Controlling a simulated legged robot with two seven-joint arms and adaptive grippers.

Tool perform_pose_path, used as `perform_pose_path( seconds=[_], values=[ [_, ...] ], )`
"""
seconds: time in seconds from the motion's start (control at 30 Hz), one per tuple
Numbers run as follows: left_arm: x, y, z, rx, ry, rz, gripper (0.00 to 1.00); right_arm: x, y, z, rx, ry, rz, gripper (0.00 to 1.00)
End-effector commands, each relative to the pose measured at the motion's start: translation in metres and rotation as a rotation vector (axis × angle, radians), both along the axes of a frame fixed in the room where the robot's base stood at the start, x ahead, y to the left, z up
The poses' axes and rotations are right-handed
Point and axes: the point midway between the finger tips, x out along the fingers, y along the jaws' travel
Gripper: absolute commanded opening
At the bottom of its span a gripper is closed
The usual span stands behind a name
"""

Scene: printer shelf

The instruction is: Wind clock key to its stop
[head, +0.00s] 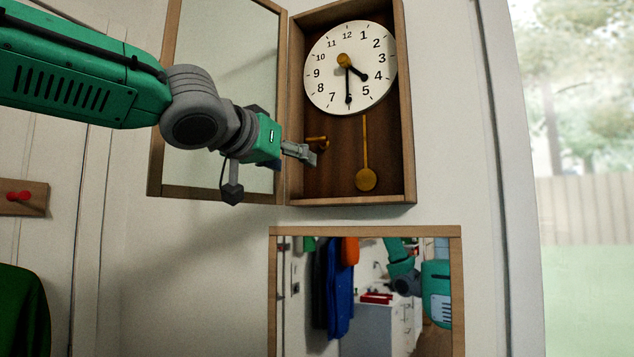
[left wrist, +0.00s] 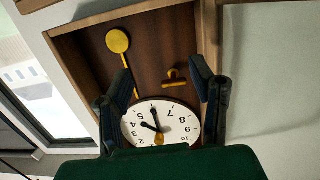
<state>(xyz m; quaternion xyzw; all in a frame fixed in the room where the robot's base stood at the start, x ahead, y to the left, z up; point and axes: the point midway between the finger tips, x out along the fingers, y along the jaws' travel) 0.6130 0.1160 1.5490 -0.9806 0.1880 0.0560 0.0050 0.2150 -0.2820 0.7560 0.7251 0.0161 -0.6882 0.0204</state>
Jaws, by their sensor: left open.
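The wooden wall clock (head: 410,120) hangs with its glass door (head: 225,75) swung open to the left. Its white dial (head: 325,85) has black hands, and a brass pendulum (head: 366,179) hangs below. The small brass key (head: 318,142) sticks out inside the case, left of the pendulum. My left gripper (head: 310,153) is at the case's left side, close to the key. In the left wrist view, my left gripper (left wrist: 163,73) is open, and the key (left wrist: 175,78) shows between its spread fingers, nearer the right one. I see no contact with it. My right gripper is not in view.
A framed mirror (head: 455,290) hangs below the clock and reflects a room and part of my teal body. A window (head: 585,130) is at the right. A peg rail (head: 22,197) and green cloth (head: 22,310) are at the left.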

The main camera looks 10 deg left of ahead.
Motion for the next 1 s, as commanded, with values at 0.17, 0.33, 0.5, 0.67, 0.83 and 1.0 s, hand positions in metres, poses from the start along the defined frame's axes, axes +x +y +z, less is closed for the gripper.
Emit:
perform_pose_path(
  seconds=[0.17,0.33,0.5,0.67,0.83,1.0],
  values=[
    [-0.021,0.012,0.066,-0.026,-0.100,0.041,0.50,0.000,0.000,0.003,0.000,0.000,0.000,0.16],
    [-0.014,0.009,0.074,-0.026,-0.110,0.047,0.50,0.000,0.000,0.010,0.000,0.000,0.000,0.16],
    [0.006,0.001,0.076,-0.020,-0.111,0.047,0.50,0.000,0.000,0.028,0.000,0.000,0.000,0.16],
    [0.023,-0.005,0.075,-0.020,-0.110,0.047,0.50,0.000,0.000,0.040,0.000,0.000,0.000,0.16],
    [0.054,-0.014,0.074,-0.028,-0.108,0.043,0.50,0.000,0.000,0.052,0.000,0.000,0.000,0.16],
    [0.084,-0.024,0.073,-0.028,-0.107,0.043,0.50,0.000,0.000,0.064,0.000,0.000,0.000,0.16]
  ],
)
